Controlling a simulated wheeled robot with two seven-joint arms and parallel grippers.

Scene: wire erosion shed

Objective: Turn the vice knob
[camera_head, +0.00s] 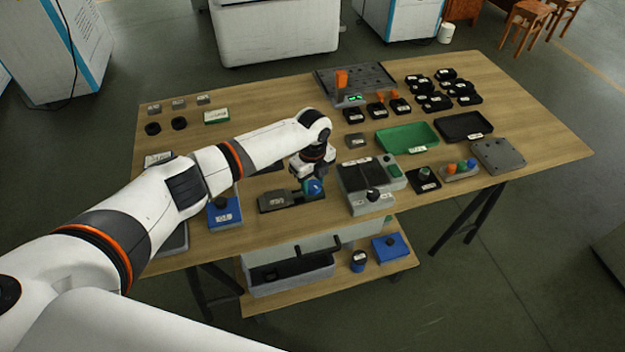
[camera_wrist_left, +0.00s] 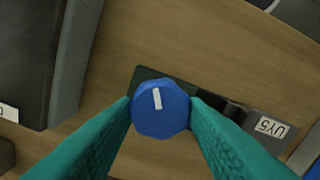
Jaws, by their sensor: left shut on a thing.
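The vice knob (camera_wrist_left: 160,108) is blue with a white bar mark and shows between my left fingertips in the left wrist view. In the head view the knob (camera_head: 313,187) is at the right end of the dark vice (camera_head: 280,199), partly hidden by my gripper. The vice base also shows in the left wrist view (camera_wrist_left: 232,112), with a white label. My left gripper (camera_wrist_left: 160,112) has teal fingers and is shut on the knob from above, one finger on each side. The white bar points nearly along the picture's upright, tilted slightly. My right gripper is out of view.
A grey control box (camera_head: 367,178) stands close to the right of the vice. A blue box with a black knob (camera_head: 224,213) stands to the left. A green tray (camera_head: 407,137) and several black parts lie farther back. Bare wood shows at the table's back middle.

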